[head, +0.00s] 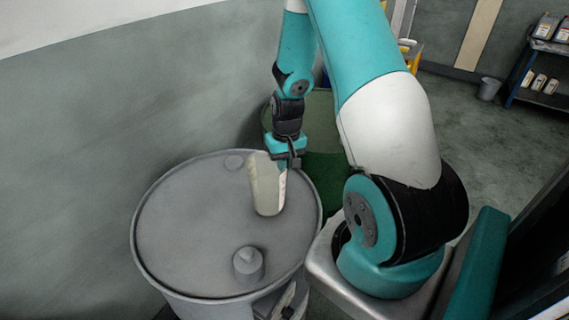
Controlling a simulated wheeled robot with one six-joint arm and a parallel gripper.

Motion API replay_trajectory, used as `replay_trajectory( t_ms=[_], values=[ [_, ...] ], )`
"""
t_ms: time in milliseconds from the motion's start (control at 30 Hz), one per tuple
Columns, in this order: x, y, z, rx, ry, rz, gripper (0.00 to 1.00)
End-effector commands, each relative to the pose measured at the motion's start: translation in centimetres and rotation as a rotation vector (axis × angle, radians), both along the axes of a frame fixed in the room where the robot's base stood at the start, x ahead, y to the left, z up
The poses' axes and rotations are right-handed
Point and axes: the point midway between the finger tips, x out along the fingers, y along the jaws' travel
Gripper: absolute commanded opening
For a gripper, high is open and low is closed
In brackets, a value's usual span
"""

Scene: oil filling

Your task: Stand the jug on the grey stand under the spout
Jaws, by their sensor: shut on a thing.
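A cream jug (266,186) is upright, over the right part of the grey drum's lid (190,225). My gripper (287,153) is at the jug's upper right side and is shut on it. I cannot tell whether the jug's base touches the lid or hangs just above it. I cannot make out the grey stand or the spout for certain in this view.
A grey cap (248,262) sticks up from the lid near its front edge. A green drum (322,160) stands behind my gripper. A wall is at the left. A shelf (545,75) with bottles and a bin (488,89) are at the far right.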

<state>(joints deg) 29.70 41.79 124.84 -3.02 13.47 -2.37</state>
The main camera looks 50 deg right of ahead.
Motion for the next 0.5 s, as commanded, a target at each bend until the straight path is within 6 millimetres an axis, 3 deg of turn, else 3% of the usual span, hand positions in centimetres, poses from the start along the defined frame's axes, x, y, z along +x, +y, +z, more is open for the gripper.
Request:
replay_trajectory(
  t_ms=[467,500],
  values=[
    [0.01,0.04,-1.38,0.0,-0.001,0.001,0.0],
    [0.01,0.04,-1.26,0.0,-0.001,0.001,0.12]
  ],
)
